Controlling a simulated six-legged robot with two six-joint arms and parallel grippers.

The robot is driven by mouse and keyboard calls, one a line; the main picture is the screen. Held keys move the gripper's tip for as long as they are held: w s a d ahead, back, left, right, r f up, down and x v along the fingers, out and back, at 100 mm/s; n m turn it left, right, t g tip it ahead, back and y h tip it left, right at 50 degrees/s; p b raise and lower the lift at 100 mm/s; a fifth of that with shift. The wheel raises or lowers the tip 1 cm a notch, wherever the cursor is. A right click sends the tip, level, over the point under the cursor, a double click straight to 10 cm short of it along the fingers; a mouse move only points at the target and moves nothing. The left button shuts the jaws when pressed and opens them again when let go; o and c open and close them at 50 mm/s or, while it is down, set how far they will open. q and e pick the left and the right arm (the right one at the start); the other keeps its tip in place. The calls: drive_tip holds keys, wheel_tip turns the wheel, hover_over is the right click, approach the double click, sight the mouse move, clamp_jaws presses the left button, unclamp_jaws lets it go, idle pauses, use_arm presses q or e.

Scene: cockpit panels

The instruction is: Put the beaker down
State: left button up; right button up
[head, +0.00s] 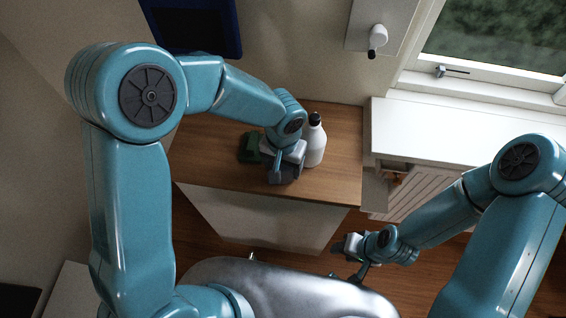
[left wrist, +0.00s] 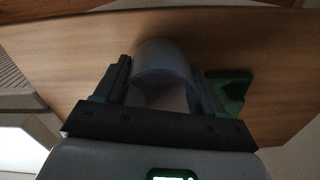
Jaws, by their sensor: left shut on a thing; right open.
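The beaker (left wrist: 165,62), greyish and rounded, sits between the two dark fingers of my left gripper (head: 285,174) in the left wrist view. The left gripper is shut on it, above the wooden counter top (head: 330,182). In the head view my wrist and gripper hide the beaker. I cannot tell whether its base touches the wood. My right gripper (head: 350,252) is open and empty, low in front of the counter's right corner.
A white bottle (head: 315,145) with a black cap stands just right of my left gripper. A green object (head: 250,148) lies to its left and also shows in the left wrist view (left wrist: 232,92). A white radiator cover (head: 430,135) stands right of the counter. Bare wood lies at the counter's front.

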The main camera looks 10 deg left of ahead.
use_arm(q)
drive_tip(key=shift+f, duration=0.1)
drive_tip(key=shift+f, duration=0.1)
drive_tip(key=o, duration=1)
drive_tip(key=shift+o, duration=0.2)
